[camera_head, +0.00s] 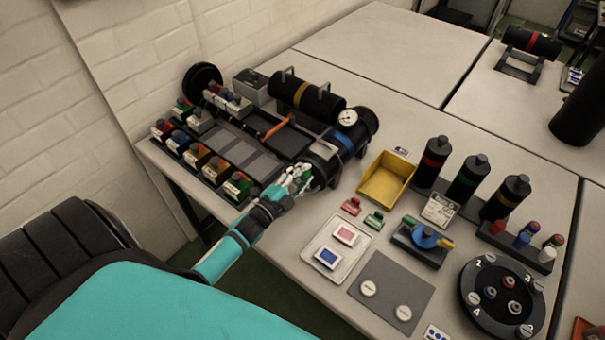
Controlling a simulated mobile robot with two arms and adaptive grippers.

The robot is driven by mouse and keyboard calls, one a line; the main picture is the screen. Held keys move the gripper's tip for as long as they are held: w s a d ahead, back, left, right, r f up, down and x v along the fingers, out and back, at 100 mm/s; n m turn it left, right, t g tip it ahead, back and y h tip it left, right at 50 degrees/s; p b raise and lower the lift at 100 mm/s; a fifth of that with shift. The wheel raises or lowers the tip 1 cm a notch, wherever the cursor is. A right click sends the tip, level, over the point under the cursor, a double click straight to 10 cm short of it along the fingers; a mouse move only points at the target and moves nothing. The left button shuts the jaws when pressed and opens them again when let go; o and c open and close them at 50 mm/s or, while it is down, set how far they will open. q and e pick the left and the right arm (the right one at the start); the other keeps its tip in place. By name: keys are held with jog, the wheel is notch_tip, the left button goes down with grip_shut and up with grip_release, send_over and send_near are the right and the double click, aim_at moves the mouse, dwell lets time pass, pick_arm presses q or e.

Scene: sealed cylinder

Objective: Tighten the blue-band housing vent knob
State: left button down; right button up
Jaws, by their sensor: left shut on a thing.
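The blue-band housing (350,135) is a black cylinder lying on its side on the table, with a blue band around it and a round white gauge on top. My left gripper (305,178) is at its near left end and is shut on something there. My right gripper does not show.
Several upright black bottles, a white tray (318,250), a grey mat (376,270) and a round black dial plate (470,318) fill the right side.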

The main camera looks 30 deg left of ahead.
pick_arm(q)
jog(key=n+p, duration=0.1)
jog(key=n, duration=1.1)
jog(key=shift+f+n, duration=0.15)
jog(key=shift+n, duration=0.15)
jog(key=n, duration=0.4)
jog(key=shift+n, duration=0.3)
jog(key=shift+d+n+b, duration=0.1)
jog(key=shift+n+b, duration=0.2)
jog(key=shift+n, duration=1.6)
jog(key=c, duration=1.1)
grip_release()
